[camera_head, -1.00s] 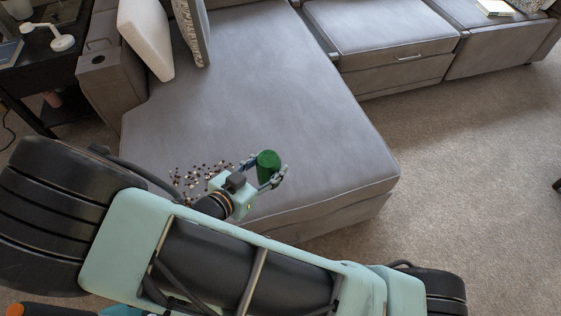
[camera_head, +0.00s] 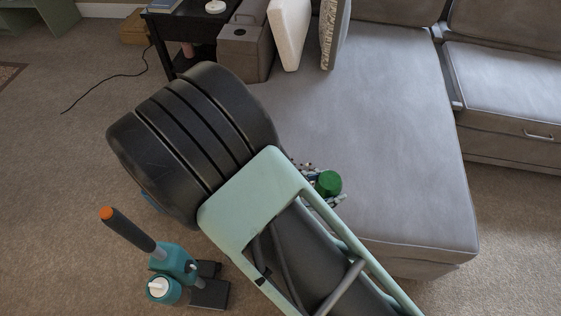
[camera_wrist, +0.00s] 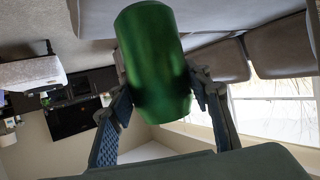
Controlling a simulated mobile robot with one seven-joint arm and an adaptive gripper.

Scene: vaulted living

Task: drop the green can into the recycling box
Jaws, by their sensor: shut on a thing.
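The green can (camera_head: 328,183) shows beside my arm in the head view, above the near part of the grey sofa seat. It fills the upper middle of the wrist view (camera_wrist: 153,60). My gripper (camera_wrist: 158,92) is shut on the can, with one finger on each side of it. In the head view my gripper (camera_head: 327,194) is mostly hidden behind my arm. I see no recycling box that I can be sure of.
The grey sofa (camera_head: 385,120) takes up the right side, with two cushions at its back. A dark side table (camera_head: 180,30) stands at the upper left. A brown box (camera_head: 135,27) lies on the carpet near it. Open carpet (camera_head: 60,150) lies at left.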

